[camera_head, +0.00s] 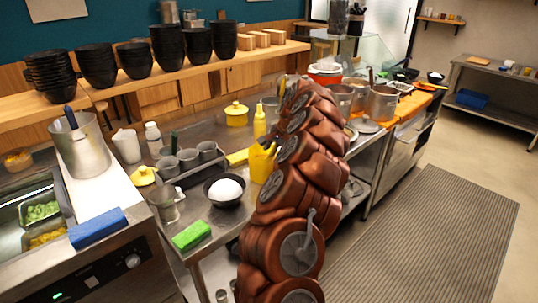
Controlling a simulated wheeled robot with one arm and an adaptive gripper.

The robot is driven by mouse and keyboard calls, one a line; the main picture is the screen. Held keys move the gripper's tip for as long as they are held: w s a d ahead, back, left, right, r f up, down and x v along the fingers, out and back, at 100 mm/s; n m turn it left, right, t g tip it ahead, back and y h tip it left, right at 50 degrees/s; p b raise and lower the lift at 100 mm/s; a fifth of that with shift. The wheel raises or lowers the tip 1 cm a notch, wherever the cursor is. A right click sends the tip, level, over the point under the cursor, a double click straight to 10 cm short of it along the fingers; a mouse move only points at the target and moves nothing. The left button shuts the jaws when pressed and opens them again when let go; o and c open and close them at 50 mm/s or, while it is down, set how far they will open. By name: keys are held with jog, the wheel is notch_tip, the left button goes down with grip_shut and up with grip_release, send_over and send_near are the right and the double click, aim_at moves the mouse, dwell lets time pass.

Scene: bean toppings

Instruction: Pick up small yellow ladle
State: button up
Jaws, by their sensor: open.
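I cannot make out a small yellow ladle for certain. A yellow piece (237,157) lies on the steel counter just left of a yellow squeeze bottle (261,164); its shape is too small to tell. My copper-coloured arm stands in front of the counter and hides part of it. A dark part that looks like my gripper (268,142) shows at the arm's left side, by the yellow bottle. It is mostly hidden, looks open, and no object shows in it.
A yellow lidded pot (236,114), a black bowl with a white round thing (225,189), a rack of grey cups (188,158) and a green sponge (191,235) crowd the counter. Steel pots (382,103) stand behind the arm. The floor mat (430,240) at right is clear.

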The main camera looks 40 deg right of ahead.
grip_shut()
dwell(0.4)
